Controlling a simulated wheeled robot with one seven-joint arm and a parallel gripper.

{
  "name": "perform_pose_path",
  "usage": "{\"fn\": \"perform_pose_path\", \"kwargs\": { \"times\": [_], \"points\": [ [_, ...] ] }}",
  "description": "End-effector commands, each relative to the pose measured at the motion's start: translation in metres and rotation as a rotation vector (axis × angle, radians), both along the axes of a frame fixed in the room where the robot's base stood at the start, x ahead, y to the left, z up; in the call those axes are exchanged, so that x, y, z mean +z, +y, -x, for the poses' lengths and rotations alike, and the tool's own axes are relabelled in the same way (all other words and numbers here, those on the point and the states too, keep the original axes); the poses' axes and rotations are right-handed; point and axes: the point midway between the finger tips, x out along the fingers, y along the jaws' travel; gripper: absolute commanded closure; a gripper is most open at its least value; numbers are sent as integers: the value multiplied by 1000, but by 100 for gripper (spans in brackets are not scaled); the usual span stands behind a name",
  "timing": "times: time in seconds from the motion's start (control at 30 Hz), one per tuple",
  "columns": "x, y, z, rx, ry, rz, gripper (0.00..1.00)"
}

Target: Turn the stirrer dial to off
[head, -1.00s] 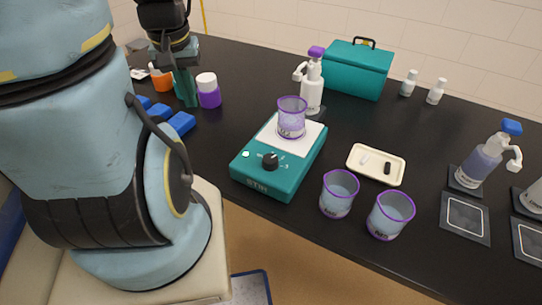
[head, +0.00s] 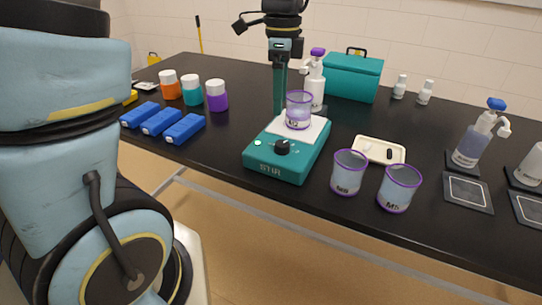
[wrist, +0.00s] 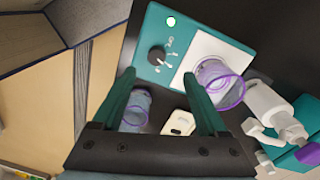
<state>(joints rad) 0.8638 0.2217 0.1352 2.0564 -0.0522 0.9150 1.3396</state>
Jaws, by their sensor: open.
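The teal stirrer (head: 262,165) stands near the front edge of the black bench. Its black dial (head: 282,147) is on the top face toward the front; which mark it points at is too small to tell. A purple-rimmed beaker (head: 299,110) stands on its white plate. My gripper (head: 279,108) hangs behind the stirrer, fingers pointing down. In the wrist view my gripper (wrist: 168,90) has its two teal fingers apart with nothing between them. There the stirrer (wrist: 150,30) and dial (wrist: 157,56) lie beyond the fingertips.
Two purple-rimmed beakers, one of them here (head: 348,172), and a cream tray (head: 379,151) stand right of the stirrer. A white pump bottle (head: 316,85) and teal case (head: 352,77) are behind it. Blue blocks (head: 161,121) and several lidded jars (head: 191,90) are to the left.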

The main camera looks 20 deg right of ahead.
Motion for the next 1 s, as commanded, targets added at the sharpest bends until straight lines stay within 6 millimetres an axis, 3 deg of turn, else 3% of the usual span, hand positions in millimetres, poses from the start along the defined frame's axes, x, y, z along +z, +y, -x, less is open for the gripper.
{"fn": "perform_pose_path", "kwargs": {
  "times": [0.1,0.27,0.7,1.0],
  "points": [
    [-1,-11,5,-82,8,-3,24],
    [-14,-11,6,-90,12,-6,24],
    [-90,-7,10,-87,9,-6,24],
    [-107,-7,10,-86,7,-3,24]
  ]
}}
